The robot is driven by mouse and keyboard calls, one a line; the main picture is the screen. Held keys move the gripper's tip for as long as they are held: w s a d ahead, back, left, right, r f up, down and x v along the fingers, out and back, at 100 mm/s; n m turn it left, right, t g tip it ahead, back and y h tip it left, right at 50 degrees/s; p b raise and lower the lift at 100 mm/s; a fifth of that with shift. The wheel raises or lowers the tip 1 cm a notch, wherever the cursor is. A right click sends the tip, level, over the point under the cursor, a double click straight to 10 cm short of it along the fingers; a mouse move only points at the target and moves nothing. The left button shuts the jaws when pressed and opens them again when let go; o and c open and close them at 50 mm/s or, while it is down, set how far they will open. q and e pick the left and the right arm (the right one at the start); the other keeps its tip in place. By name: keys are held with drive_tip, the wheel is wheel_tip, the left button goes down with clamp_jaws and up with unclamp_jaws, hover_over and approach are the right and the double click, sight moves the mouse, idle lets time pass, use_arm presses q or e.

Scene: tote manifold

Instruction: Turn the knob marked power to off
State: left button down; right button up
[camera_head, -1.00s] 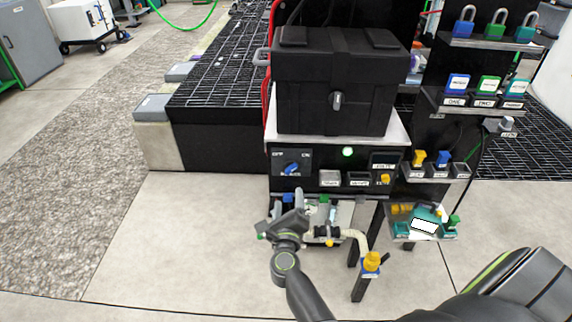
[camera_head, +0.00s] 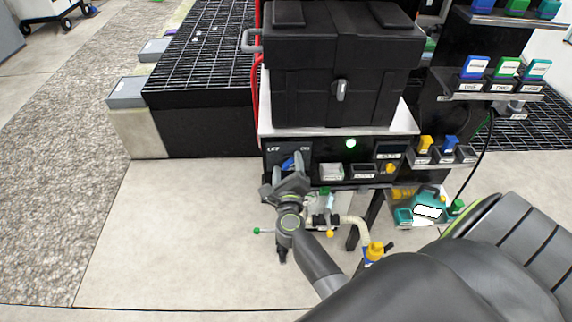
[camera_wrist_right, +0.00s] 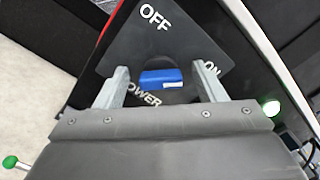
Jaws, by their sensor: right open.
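The blue power knob (camera_wrist_right: 161,78) sits on a dark plate (camera_wrist_right: 133,42) marked OFF, ON and POWER. In the wrist view the knob lies between the two fingers of my right gripper (camera_wrist_right: 160,85), which is open with a gap on each side. The knob's white mark is at its right end, on the ON side. In the head view the knob (camera_head: 288,164) is partly hidden by my right gripper (camera_head: 290,163), which is in front of the panel. My left gripper is not in view.
A green light (camera_head: 350,143) glows on the panel to the right of the knob. A black case (camera_head: 335,95) stands on top. Hoses and a yellow valve (camera_head: 375,250) are below.

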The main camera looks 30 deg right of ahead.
drive_tip(key=shift+c, duration=0.3)
drive_tip(key=shift+c, duration=1.1)
drive_tip(key=c, duration=0.7)
